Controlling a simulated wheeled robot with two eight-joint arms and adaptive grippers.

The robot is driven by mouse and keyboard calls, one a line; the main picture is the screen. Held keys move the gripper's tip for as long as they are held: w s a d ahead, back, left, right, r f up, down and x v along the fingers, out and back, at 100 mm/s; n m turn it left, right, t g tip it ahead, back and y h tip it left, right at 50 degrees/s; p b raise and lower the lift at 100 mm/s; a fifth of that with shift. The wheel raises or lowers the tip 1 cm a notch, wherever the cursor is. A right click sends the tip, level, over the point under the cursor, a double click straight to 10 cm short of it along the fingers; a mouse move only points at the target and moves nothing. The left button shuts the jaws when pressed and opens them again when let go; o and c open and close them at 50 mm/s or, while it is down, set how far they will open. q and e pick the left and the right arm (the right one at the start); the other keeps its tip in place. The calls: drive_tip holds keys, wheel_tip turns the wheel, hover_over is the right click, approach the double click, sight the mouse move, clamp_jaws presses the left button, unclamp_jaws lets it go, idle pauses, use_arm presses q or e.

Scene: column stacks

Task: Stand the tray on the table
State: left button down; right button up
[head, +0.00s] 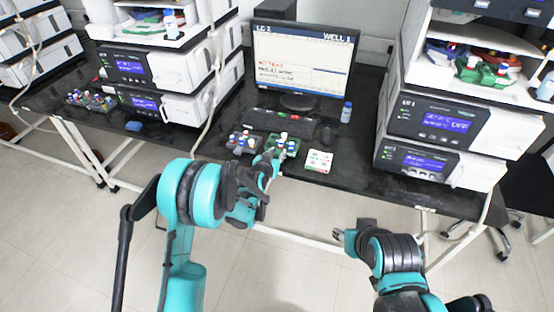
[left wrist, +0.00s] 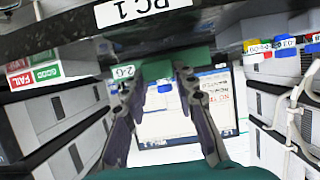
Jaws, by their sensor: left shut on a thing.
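The green tray (head: 292,149) with several capped vials is at the table's front part, before the keyboard. My left gripper (head: 270,161) is shut on its near side. In the left wrist view the tray (left wrist: 176,68) lies between the two fingers (left wrist: 158,72), with a blue-capped vial beyond them. I cannot tell whether the tray touches the black table (head: 345,180) or is slightly above it. My right gripper (head: 345,236) is away from the tray, in front of the table; its finger opening is unclear.
A second rack of vials (head: 242,144) stands just left of the tray. The keyboard (head: 281,124), mouse (head: 327,134) and monitor (head: 304,58) are behind. Instrument stacks (head: 425,125) flank both sides. Some bare table lies right of the card.

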use_arm(q)
drive_tip(key=shift+f, duration=0.9)
drive_tip(key=shift+r, duration=0.1)
use_arm(e)
drive_tip(key=shift+f, duration=0.45)
use_arm(q)
drive_tip(key=c, duration=1.2)
unclamp_jaws()
